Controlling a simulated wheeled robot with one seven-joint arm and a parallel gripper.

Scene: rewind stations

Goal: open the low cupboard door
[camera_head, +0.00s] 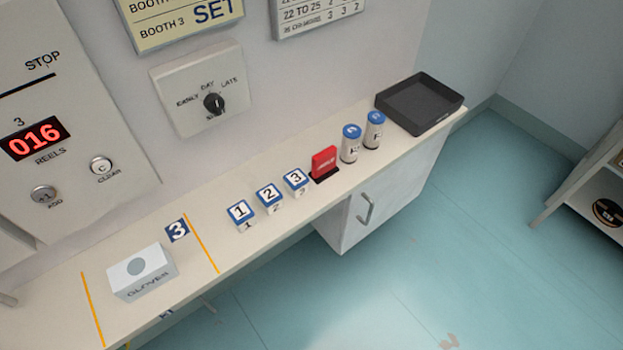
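The low cupboard (400,179) is a white unit under the right end of the counter. Its front carries a grey bar handle (366,208), upright and slightly tilted in the picture. The door looks shut, flush with the cupboard front. My gripper is not in this view, so its place relative to the handle cannot be seen.
The counter (225,255) holds a gloves box (142,272), numbered blocks (268,195), a red item (324,162), two blue-capped bottles (350,145) and a black tray (420,103). A shelf (597,185) stands at far right. The teal floor (450,260) before the cupboard is clear.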

